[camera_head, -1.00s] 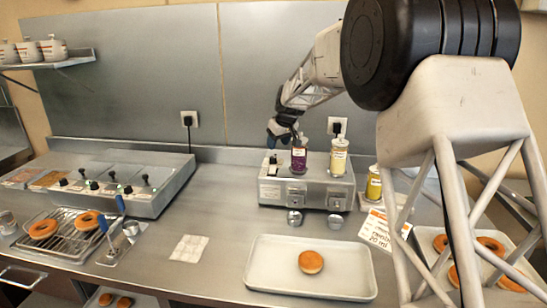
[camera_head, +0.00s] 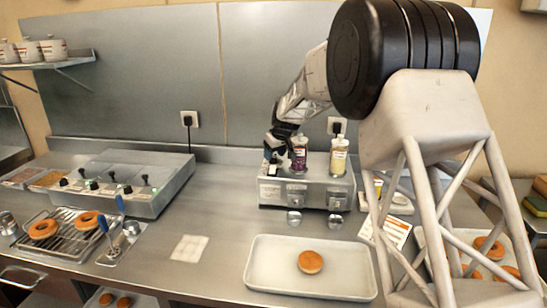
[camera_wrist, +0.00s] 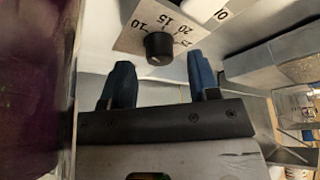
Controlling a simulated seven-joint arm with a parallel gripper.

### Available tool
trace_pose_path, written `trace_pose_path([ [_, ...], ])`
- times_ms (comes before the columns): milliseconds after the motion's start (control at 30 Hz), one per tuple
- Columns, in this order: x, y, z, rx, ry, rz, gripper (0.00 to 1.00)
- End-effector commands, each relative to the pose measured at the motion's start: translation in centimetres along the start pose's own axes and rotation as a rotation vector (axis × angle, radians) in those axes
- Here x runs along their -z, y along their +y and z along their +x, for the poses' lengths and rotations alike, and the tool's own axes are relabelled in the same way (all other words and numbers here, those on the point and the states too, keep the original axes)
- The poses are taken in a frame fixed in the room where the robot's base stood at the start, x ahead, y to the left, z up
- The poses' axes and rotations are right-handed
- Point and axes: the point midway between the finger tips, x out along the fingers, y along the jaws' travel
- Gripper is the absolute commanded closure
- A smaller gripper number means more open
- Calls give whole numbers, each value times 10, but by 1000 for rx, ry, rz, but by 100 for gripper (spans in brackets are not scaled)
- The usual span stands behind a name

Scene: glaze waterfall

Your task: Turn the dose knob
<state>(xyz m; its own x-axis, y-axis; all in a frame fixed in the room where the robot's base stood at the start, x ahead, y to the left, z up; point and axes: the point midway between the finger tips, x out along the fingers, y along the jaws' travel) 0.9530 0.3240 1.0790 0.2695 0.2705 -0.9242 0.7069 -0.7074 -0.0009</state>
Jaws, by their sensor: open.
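The dose knob (camera_wrist: 158,48) is a small black knob on a pale dial plate (camera_wrist: 137,38) marked 10, 15, 20 and 25 in the wrist view. My gripper (camera_wrist: 160,80) is open, with its two blue fingers apart and the knob seen between and beyond the tips. Whether the fingers touch the knob cannot be told. In the head view my gripper (camera_head: 272,152) is low at the left end of the metal dispenser (camera_head: 330,196), beside the purple-filled jar (camera_head: 300,153). The knob cannot be made out there.
A second jar (camera_head: 339,158) stands on the dispenser. Two metal cups (camera_head: 294,217) (camera_head: 335,221) stand in front of it. A white tray (camera_head: 262,278) with a doughnut (camera_head: 311,262) lies nearer. A topping unit (camera_head: 150,200) and a rack (camera_head: 65,240) are left.

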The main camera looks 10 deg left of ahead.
Motion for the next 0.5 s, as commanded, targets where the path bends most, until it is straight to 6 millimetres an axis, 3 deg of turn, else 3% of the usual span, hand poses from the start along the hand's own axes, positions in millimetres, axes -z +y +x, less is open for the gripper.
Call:
trace_pose_path([
  [200, 0, 0, 16, 0, 1, 0, 44],
  [500, 0, 0, 19, -1, 1, 0, 44],
])
